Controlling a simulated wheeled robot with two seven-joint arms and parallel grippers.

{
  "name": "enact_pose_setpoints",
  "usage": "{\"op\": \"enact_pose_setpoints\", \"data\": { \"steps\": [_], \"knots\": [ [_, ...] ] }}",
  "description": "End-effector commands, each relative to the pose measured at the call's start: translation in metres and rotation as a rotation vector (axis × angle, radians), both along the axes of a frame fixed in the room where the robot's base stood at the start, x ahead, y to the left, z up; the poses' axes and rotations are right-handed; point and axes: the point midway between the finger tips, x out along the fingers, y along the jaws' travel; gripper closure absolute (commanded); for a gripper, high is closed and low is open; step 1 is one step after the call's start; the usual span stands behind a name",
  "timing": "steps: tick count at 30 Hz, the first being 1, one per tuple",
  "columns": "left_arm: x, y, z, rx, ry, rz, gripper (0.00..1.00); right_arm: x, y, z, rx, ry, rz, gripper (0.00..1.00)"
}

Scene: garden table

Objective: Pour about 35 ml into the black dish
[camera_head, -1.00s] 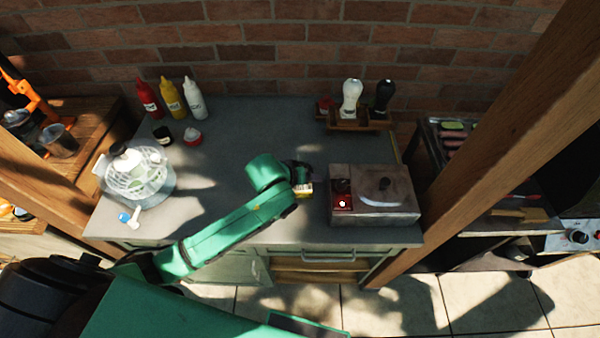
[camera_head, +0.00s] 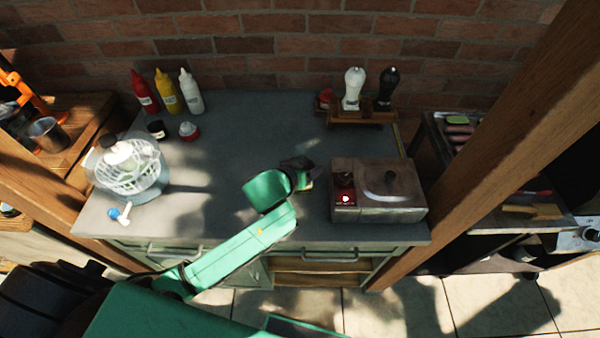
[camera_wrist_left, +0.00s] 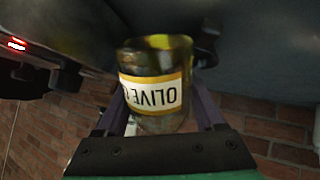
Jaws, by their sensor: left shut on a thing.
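My left gripper (camera_head: 305,174) is over the middle right of the grey table, left of the boxy metal appliance. In the left wrist view the gripper (camera_wrist_left: 160,112) is shut on an olive-oil bottle (camera_wrist_left: 150,92) of dark yellow-green glass. Its white label with yellow edges reads upside down in that view. In the head view my arm and gripper mostly hide the bottle. I cannot clearly make out the black dish; a small dark round container (camera_head: 157,129) stands at the left back. My right gripper is not in view.
The metal appliance (camera_head: 405,197) has a red-lit display. Red (camera_head: 145,92), yellow (camera_head: 168,97) and white (camera_head: 192,93) bottles stand at the back left, near a salad spinner (camera_head: 128,168). A wooden rack (camera_head: 350,120) holds two shakers. The table's middle is clear.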

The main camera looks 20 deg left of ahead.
Motion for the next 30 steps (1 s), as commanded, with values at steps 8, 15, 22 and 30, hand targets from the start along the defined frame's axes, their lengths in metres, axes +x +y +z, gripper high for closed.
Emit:
{"op": "enact_pose_setpoints", "data": {
  "steps": [8,15,22,30],
  "knots": [
    [-0.004,-0.001,0.005,0.078,-0.248,0.002,1.00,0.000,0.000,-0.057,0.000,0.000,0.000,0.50],
    [-0.007,-0.002,0.008,0.128,-0.393,0.001,1.00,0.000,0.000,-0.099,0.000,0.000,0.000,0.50],
    [-0.010,-0.003,0.010,0.170,-0.519,0.001,1.00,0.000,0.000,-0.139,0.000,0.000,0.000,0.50],
    [-0.014,-0.005,0.027,0.220,-0.667,-0.002,1.00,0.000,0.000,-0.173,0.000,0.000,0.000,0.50]
  ]
}}
